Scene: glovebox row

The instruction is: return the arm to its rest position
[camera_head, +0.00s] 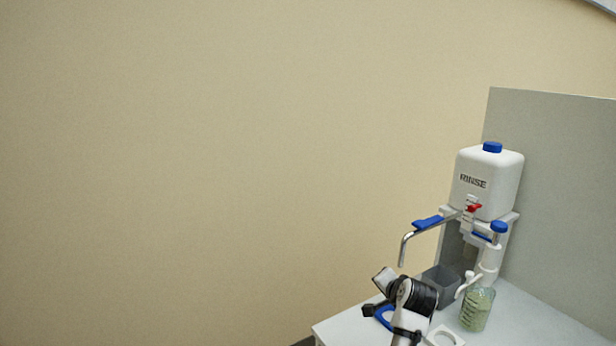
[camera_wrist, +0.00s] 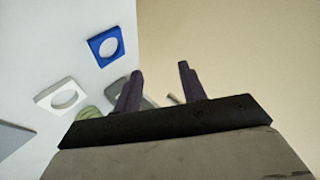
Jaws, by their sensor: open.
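My arm (camera_head: 415,300) stands low at the right of the head view, over the near part of the white bench, with black and white links. My gripper (camera_wrist: 160,82) shows in the wrist view with its two dark fingers apart and nothing between them. In the head view I cannot make out its fingers clearly. The fingers point toward the edge of the bench and the beige wall beyond.
A white bench (camera_head: 535,325) carries a RINSE container (camera_head: 486,187) with a red tap, a grey bin (camera_head: 437,288), a beaker (camera_head: 476,310) of greenish contents, a blue ring holder (camera_wrist: 92,48) and a white ring holder (camera_wrist: 43,103). The left is clear.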

